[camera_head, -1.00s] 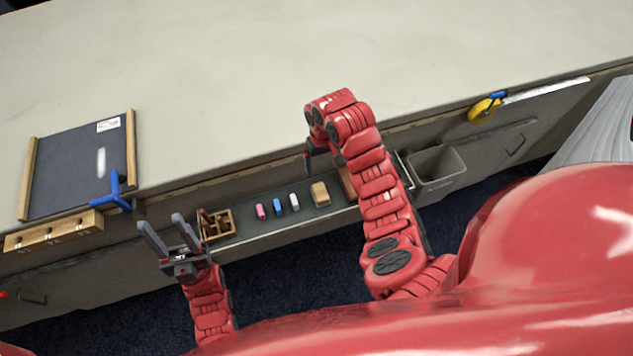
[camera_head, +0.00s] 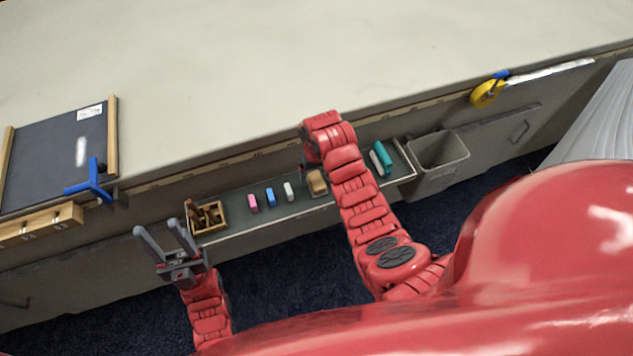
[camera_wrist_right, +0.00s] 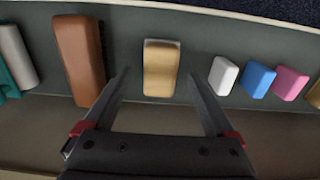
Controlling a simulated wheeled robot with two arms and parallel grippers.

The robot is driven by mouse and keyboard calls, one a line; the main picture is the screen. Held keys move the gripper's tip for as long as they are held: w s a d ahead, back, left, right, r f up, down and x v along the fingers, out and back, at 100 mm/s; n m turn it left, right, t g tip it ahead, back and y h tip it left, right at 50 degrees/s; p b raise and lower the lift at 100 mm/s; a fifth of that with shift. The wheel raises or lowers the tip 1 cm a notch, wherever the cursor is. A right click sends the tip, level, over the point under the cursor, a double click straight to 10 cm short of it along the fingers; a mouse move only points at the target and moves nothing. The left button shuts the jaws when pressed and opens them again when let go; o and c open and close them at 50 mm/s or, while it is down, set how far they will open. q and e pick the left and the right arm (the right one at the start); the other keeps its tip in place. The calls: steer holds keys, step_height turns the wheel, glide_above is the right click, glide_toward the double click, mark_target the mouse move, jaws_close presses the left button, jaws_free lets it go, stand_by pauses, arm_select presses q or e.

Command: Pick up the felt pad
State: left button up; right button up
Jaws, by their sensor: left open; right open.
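A tan block (camera_head: 317,184), which looks like the felt pad though its material is unclear, lies in the long tray along the table's near edge. In the right wrist view the tan block (camera_wrist_right: 161,69) lies between the open fingers of my right gripper (camera_wrist_right: 160,78); I cannot tell how high they are above it. In the head view the right arm largely hides this gripper. My left gripper (camera_head: 155,227) is open and empty, left of the tray, near a wooden holder (camera_head: 208,217).
White (camera_wrist_right: 223,75), blue (camera_wrist_right: 258,79) and pink (camera_wrist_right: 291,83) pieces lie on one side of the block, a brown block (camera_wrist_right: 80,58) on the other. A teal piece (camera_head: 382,160) lies at the tray's right. A grey bin (camera_head: 438,152) stands beyond. The tabletop (camera_head: 200,80) is mostly clear.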

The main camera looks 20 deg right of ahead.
steer(key=shift+f, duration=1.25)
jaws_close()
steer(key=shift+r, duration=0.15)
